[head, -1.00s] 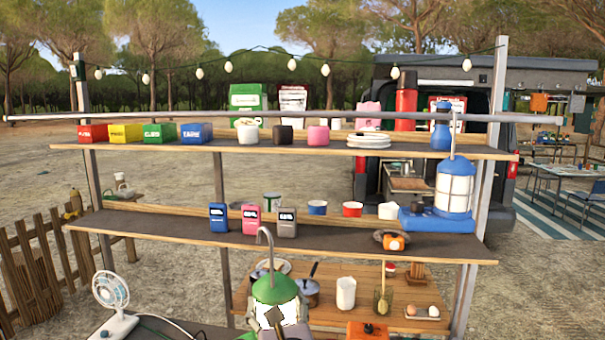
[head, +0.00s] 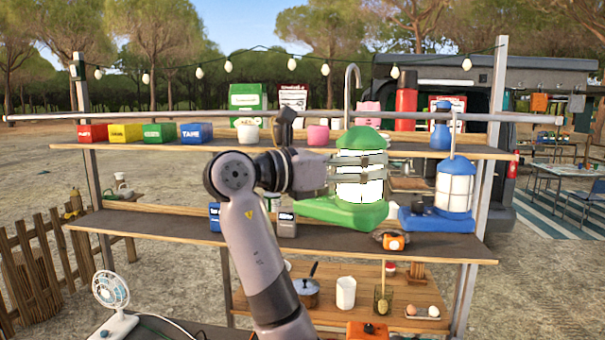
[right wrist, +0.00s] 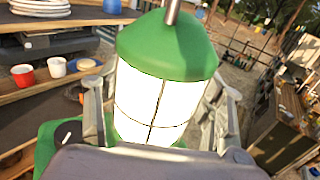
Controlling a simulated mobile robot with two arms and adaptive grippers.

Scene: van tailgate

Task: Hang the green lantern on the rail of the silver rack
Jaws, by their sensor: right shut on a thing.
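The green lantern (head: 360,190) has a green cap, a lit white body, a wide green base and a tall metal hook. My right gripper (head: 358,168) is shut around its body and holds it upright in front of the shelves. The long silver rail (head: 45,117) runs across the rack (head: 500,75). The lantern's hook passes in front of the rail and its bend stands above it; the gap in depth is unclear. In the right wrist view, the fingers flank the lantern (right wrist: 160,95), and the hook's bend is out of frame. My left gripper is not in view.
A blue lantern (head: 455,188) is to the right, its hook reaching the rail. The upper shelf (head: 110,145) carries boxes, cups, plates and a blue bottle (head: 441,135). An orange-and-black item (head: 393,241) sits on the middle shelf. The rail's left stretch is clear.

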